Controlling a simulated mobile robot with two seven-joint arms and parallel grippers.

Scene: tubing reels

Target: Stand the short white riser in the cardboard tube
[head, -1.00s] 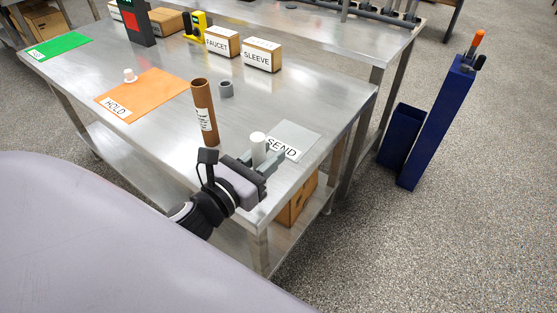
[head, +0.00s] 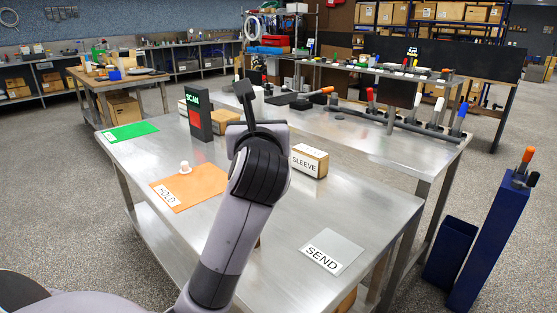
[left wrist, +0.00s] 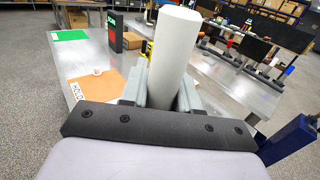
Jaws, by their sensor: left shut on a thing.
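My left gripper (head: 256,118) is raised high above the steel table in the head view, mostly behind its own wrist. It is shut on the short white riser (head: 258,98). In the left wrist view the white riser (left wrist: 173,52) stands up between the two grey fingers of the left gripper (left wrist: 172,95), roughly in line with the hand. The cardboard tube is almost wholly hidden behind my left arm; only a brown sliver (head: 258,243) that looks like it shows beside the forearm. My right gripper is not in view.
The table holds an orange HOLD mat (head: 205,190) with a small white fitting (head: 185,168), a grey SEND mat (head: 345,245), a green mat (head: 128,131), a SCAN post (head: 197,117) and a SLEEVE box (head: 309,161). Blue bins (head: 486,245) stand right. Bare tabletop surrounds the SEND mat.

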